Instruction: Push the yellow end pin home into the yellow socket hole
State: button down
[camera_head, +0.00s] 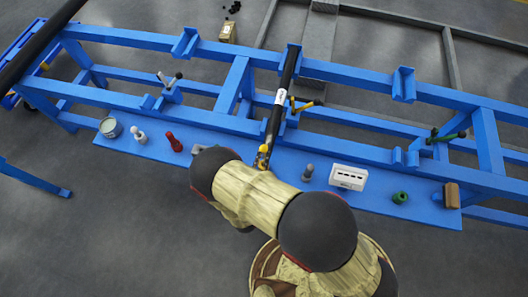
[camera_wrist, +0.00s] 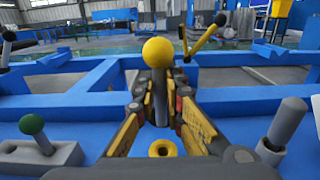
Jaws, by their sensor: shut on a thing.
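In the wrist view, the yellow end pin has a yellow ball head (camera_wrist: 157,52) above a dark upright shaft (camera_wrist: 160,100). My gripper (camera_wrist: 162,95) is shut on the shaft, one finger on each side. The yellow socket hole (camera_wrist: 163,148) is a yellow ring with a dark centre, lower in the picture and nearer the camera.
A green-ball pin (camera_wrist: 33,125) in a grey block stands left, a grey pin (camera_wrist: 287,118) right. A clamp with a yellow handle (camera_wrist: 207,37) rises behind. A labelled dark tube (camera_head: 285,75) crosses the blue frame. A white box (camera_head: 348,177) stands right on the shelf.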

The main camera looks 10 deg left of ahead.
jog(key=shift+f+b, duration=1.5)
jog(key=shift+f, duration=0.6)
jog(key=shift+f+b, duration=2.15)
jog(key=shift+f, duration=0.4)
jog(key=c, duration=1.8)
grip_release()
jog(key=shift+s, duration=0.1)
jog(key=shift+s+a, duration=0.15)
jog(key=shift+s, duration=1.7)
jog(key=shift+s+a, duration=0.15)
jog(key=shift+s, duration=1.7)
